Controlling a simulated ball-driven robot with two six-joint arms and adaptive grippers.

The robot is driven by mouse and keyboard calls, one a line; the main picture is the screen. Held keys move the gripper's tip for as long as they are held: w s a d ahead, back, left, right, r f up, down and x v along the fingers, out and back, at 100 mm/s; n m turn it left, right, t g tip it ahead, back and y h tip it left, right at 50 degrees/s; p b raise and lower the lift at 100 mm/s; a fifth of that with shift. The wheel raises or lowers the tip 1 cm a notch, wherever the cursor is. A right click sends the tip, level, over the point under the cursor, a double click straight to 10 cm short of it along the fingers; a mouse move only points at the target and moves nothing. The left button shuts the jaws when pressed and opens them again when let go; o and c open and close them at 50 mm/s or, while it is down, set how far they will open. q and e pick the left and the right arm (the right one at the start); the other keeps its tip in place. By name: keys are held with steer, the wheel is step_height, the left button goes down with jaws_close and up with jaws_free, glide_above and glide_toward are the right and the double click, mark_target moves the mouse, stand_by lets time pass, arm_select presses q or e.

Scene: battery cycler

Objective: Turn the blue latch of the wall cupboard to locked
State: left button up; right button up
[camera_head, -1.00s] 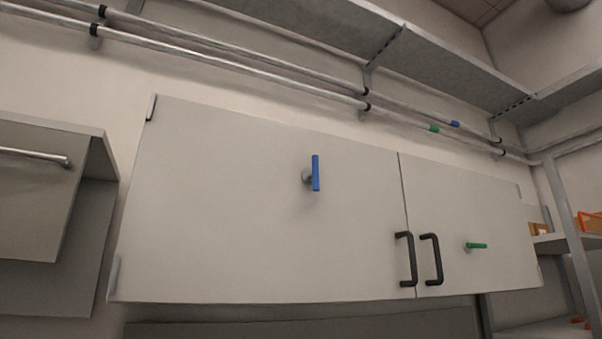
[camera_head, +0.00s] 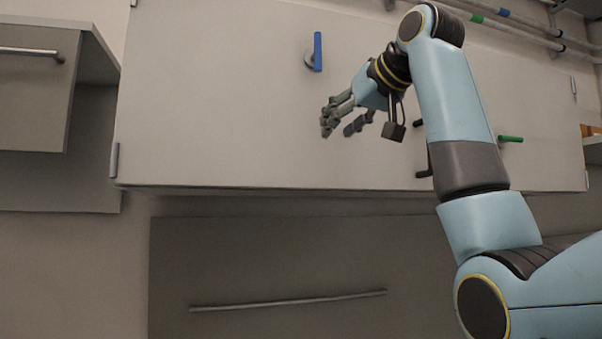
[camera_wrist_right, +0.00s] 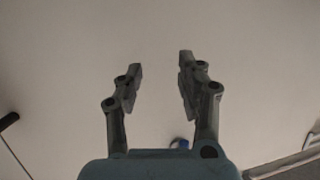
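The wall cupboard (camera_head: 220,110) has two pale doors. The blue latch (camera_head: 318,52) is on its left door, with its bar upright, in the head view. In the right wrist view a small blue spot (camera_wrist_right: 180,143) shows between the finger bases, mostly hidden by the gripper. My right gripper (camera_head: 340,128) is below and slightly right of the blue latch, apart from it. Its fingers are spread and empty; in the right wrist view the open fingertips (camera_wrist_right: 162,66) face the bare door. My left gripper is not in view.
A green latch (camera_head: 510,139) lies horizontal on the right door. Dark door handles (camera_head: 421,160) are partly hidden behind my right arm. A grey panel with a long bar handle (camera_head: 288,301) is below. Another cabinet (camera_head: 38,90) stands at the left. Pipes (camera_head: 515,28) run above.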

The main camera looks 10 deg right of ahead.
mark_target(320, 47)
steer(key=s+a+r+n+t+y, duration=0.1)
steer(key=s+r+t, duration=0.15)
steer(key=r, duration=0.65)
steer(key=s+r+t, duration=0.1)
steer(key=s+r, duration=0.3)
steer(key=r, duration=0.4)
steer(key=p+x, duration=0.4)
steer(key=x, duration=0.5)
steer(key=shift+w+r, duration=0.15)
steer(key=shift+w, duration=0.05)
steer(key=shift+w+p, duration=0.3)
steer(key=shift+w, duration=0.25)
jaws_close()
